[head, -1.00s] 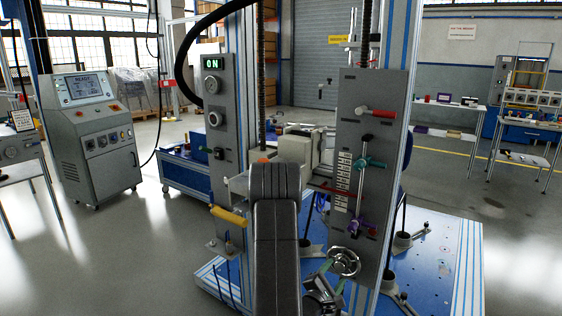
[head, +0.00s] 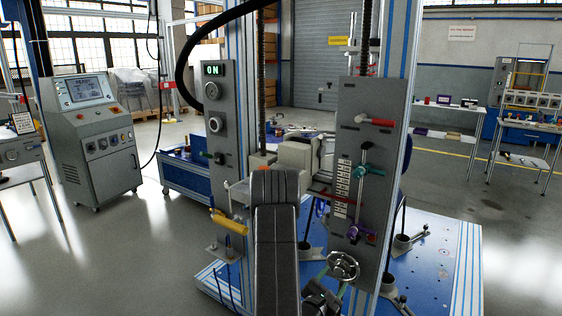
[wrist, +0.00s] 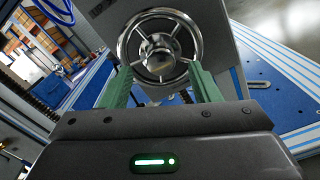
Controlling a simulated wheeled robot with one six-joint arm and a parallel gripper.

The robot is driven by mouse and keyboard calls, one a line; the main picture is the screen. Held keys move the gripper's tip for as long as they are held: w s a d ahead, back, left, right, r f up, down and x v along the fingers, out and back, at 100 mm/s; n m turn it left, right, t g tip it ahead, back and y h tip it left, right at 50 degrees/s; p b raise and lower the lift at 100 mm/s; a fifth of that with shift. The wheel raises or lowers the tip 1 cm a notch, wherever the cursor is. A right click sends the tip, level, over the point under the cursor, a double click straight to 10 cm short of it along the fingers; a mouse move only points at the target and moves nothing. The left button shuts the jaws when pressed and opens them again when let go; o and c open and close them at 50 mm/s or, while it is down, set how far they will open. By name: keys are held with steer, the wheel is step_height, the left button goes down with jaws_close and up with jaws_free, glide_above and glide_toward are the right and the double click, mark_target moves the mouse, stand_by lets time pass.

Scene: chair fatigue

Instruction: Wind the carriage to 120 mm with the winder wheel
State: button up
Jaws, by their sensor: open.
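The winder wheel (head: 343,266) is a chrome handwheel low on the grey front panel (head: 349,100). In the wrist view the wheel (wrist: 178,19) is large, at the top centre, with a round hub and spokes. My gripper (wrist: 161,75) is open, its two green fingers pointing at the wheel's lower rim, one on each side of the hub. I cannot tell whether they touch the rim. In the head view my gripper (head: 332,284) is just below the wheel, partly hidden by my arm. A white scale strip (head: 342,190) is on the panel; its figures are unreadable. I cannot clearly identify the carriage.
The panel also carries a red-handled lever (head: 377,121), a teal handle (head: 371,171) and a purple one (head: 353,233). A yellow handle (head: 230,222) is at the left column. A console (head: 88,140) stands far left, with clear floor before it.

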steer(key=shift+r+n+p, duration=0.15)
steer(key=shift+n+p, duration=0.5)
steer(key=shift+n, duration=0.35)
steer(key=shift+r+p, duration=0.15)
steer(key=shift+p, duration=0.5)
steer(key=shift+w+n+p, duration=0.1)
steer(key=shift+n+p, duration=0.2)
steer(key=shift+p, duration=0.75)
steer(key=p, duration=0.3)
steer(key=shift+f+n+p, duration=0.25)
steer(key=shift+n+p, duration=0.15)
steer(key=shift+p, duration=0.3)
steer(key=shift+f, duration=0.1)
steer(key=shift+c, duration=0.5)
jaws_close()
